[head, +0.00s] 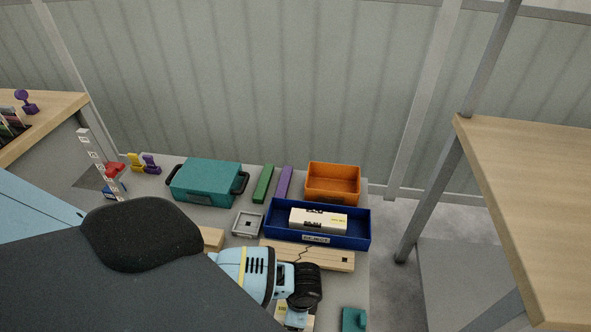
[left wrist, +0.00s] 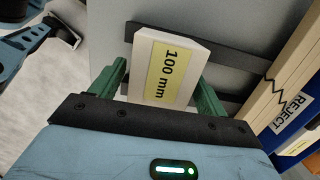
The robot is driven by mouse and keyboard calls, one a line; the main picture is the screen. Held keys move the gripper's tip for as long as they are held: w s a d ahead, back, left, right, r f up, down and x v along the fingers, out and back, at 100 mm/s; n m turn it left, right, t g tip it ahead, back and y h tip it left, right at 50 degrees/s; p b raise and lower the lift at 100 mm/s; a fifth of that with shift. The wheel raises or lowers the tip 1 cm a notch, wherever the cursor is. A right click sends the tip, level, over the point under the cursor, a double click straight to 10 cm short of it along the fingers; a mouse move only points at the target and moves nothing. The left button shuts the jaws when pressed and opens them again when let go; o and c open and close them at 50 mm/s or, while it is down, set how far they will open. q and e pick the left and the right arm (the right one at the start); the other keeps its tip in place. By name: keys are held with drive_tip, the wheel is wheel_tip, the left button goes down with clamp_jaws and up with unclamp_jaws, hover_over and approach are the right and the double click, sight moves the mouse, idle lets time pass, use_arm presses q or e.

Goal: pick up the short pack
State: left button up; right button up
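The short pack is a cream block with a yellow "100 mm" label; in the left wrist view the short pack (left wrist: 168,75) stands between the green fingers of my left gripper (left wrist: 162,80). A narrow gap shows beside the left finger, and the fingers look open around the pack. The near end of the pack is hidden by the gripper's dark front edge. In the head view my left gripper (head: 298,312) points down over the near part of the table, with only a bit of the pack's yellow label showing. My right gripper is not in view.
A blue tray labelled REJECT (head: 357,240) holds another white pack (head: 318,220). A cracked wooden board (head: 325,258) lies just in front of it. An orange bin (head: 333,183), a teal case (head: 207,182) and a small teal item (head: 354,319) are also on the table.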

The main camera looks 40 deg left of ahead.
use_arm(q)
drive_tip(key=c, duration=0.9)
drive_tip(key=shift+c, duration=0.6)
drive_tip(key=shift+r, duration=0.1)
drive_tip(key=shift+r, duration=0.55)
wheel_tip(320, 180, up, 2)
drive_tip(key=shift+r+p, duration=0.15)
drive_tip(key=shift+p, duration=0.25)
drive_tip(key=s+d+r, duration=0.1)
drive_tip(key=s+d, duration=0.7)
drive_tip(key=s, duration=0.5)
drive_tip(key=shift+s+d+r+p, duration=0.2)
drive_tip(key=shift+s+d+p, duration=0.1)
drive_tip(key=shift+p, duration=0.15)
drive_tip(key=shift+a, duration=0.1)
